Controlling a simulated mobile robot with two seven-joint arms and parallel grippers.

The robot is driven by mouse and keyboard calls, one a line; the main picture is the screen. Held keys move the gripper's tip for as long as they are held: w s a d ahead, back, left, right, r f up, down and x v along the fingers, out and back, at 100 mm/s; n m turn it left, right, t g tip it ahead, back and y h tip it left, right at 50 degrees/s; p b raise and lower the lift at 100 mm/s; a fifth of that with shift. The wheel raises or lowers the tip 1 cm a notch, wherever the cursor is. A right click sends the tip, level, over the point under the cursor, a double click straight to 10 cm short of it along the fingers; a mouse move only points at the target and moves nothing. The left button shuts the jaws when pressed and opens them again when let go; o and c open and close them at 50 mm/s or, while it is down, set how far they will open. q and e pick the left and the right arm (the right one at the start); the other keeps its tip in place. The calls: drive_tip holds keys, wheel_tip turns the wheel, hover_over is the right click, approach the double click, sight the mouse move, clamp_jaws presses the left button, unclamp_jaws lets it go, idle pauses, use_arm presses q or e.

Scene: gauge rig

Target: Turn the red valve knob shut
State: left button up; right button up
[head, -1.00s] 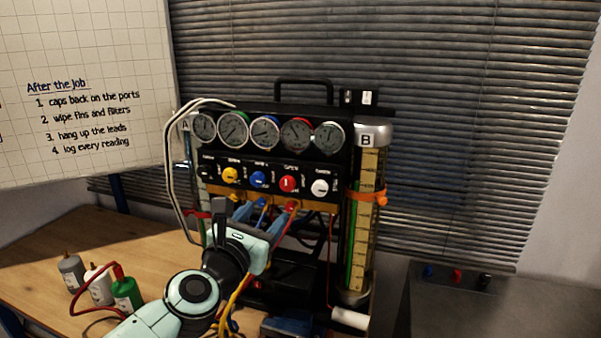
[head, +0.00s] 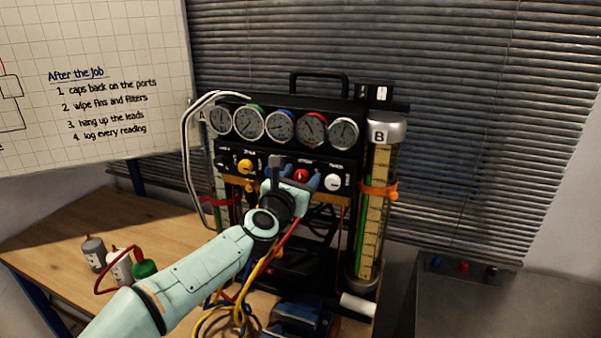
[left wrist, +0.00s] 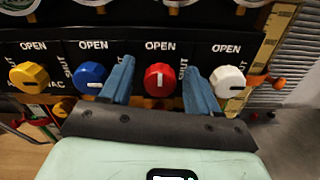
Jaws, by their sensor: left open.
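The red valve knob (left wrist: 160,80) sits in a row of coloured knobs on the black gauge rig; its white mark points up toward the word OPEN. It also shows in the head view (head: 301,176), partly covered at its lower side by my gripper. My left gripper (left wrist: 162,88) is open, with one blue finger on each side of the red knob in the wrist view. Whether the fingertips touch the knob cannot be told. In the head view the left gripper (head: 302,180) is in front of the panel. My right gripper is not in view.
The yellow knob (left wrist: 29,77), blue knob (left wrist: 91,77) and white knob (left wrist: 229,82) flank the red one closely. Gauges (head: 283,125) sit above. Cylinder B (head: 374,215) stands at the right. Coloured hoses (head: 240,300) hang below, and bottles (head: 120,267) stand on the wooden table.

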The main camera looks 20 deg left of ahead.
use_arm(q)
drive_tip(key=shift+w, duration=0.1)
drive_tip(key=c, duration=1)
drive_tip(key=shift+c, duration=0.2)
drive_tip(key=shift+m, duration=0.3)
drive_tip(key=m, duration=0.3)
drive_tip(key=shift+r+m, duration=0.1)
drive_tip(key=shift+m, duration=0.3)
drive_tip(key=m, duration=0.4)
drive_tip(key=shift+d+m, duration=0.1)
drive_tip(key=shift+m, duration=0.2)
drive_tip(key=m+p, duration=0.1)
drive_tip(key=m, duration=0.3)
drive_tip(key=shift+m, duration=0.3)
drive_tip(key=m, duration=0.4)
drive_tip(key=shift+p, duration=0.3)
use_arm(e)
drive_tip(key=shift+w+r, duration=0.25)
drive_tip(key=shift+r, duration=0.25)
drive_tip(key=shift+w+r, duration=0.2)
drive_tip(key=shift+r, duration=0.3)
use_arm(q)
drive_tip(key=shift+f+m, duration=0.2)
drive_tip(key=shift+m, duration=0.1)
